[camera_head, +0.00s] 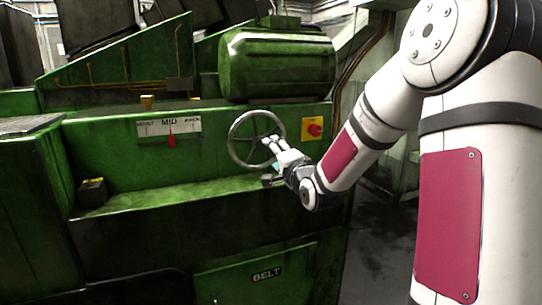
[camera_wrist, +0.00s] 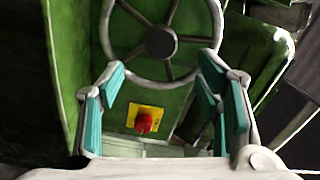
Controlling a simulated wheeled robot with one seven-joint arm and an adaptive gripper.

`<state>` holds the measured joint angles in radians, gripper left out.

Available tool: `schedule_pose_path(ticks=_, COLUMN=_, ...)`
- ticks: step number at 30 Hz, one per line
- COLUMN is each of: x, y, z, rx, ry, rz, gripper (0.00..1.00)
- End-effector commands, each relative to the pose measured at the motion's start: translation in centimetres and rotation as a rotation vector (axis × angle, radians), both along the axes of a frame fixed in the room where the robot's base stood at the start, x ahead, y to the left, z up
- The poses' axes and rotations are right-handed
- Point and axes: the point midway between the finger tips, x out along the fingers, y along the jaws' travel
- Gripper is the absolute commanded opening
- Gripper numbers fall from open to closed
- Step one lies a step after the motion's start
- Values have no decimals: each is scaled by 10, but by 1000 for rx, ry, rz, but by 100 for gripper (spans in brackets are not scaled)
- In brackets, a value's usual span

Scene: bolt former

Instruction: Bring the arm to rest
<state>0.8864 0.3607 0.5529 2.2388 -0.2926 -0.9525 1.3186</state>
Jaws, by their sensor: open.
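My gripper (camera_head: 272,145) is at the end of my white arm, in front of the metal handwheel (camera_head: 232,136) on the green machine. In the wrist view my gripper (camera_wrist: 165,100) has its teal-padded fingers spread wide apart with nothing between them. The handwheel (camera_wrist: 161,42) shows beyond the fingertips, its rim overlapping the fingers in the picture. I cannot tell whether they touch. In the head view the fingertips overlap the wheel's right side. The arm reaches in from the right and is bent at the elbow.
The green machine (camera_head: 150,230) fills the left and centre. A red knob on a yellow plate (camera_head: 313,128) is right of the wheel. A red pointer (camera_head: 171,139) sits under the MID label. A green motor (camera_head: 277,65) stands above. Dark floor (camera_head: 385,245) is open at the lower right.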

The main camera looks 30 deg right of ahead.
Motion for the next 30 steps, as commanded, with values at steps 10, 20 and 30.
schedule_pose_path(ticks=10, x=-3, y=12, z=-3, rx=-57, ry=62, rz=12, gripper=59)
schedule_pose_path(ticks=20, x=-71, y=73, z=-27, rx=-487, ry=551, rz=101, gripper=59)
schedule_pose_path(ticks=30, x=-224, y=119, z=-40, rx=-812, ry=1020, rz=337, gripper=59)
